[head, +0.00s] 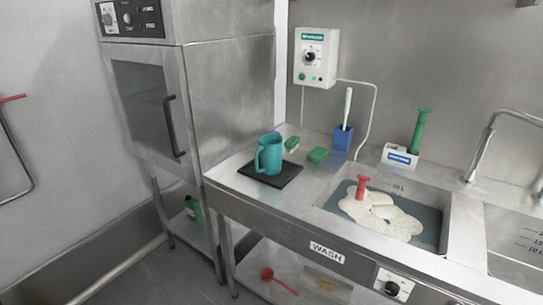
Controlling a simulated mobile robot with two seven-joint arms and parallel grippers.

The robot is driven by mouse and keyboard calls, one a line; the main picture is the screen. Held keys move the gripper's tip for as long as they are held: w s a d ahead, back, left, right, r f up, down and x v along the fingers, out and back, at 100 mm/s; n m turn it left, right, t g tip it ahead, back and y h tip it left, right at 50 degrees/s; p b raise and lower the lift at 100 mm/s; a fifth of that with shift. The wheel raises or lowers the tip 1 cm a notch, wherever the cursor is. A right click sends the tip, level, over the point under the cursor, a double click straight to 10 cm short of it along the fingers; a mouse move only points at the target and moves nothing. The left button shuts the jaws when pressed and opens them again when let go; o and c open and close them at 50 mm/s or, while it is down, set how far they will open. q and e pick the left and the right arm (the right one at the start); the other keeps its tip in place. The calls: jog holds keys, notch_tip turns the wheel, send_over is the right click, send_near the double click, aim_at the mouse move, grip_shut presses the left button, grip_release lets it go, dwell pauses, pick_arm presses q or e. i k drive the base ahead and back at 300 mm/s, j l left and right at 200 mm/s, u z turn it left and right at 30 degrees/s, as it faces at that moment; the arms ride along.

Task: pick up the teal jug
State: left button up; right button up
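The teal jug (272,155) stands upright on a black mat (288,179) at the left end of the steel counter. Its handle is on the left side, facing the front. Nothing touches the jug except the mat under it. Neither of my grippers shows in the head view.
A sink (440,237) with foam and a red-handled tool (362,187) lies to the right. A tall steel cabinet (230,110) stands close on the left.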

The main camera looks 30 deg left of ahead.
aim_at(270, 147)
jog(key=j+u, duration=0.2)
jog(key=j, duration=0.3)
jog(key=i+j+u, duration=0.2)
jog(key=j, duration=0.25)
jog(key=j+u, duration=0.2)
jog(key=j, duration=0.25)
jog(key=i, duration=0.05)
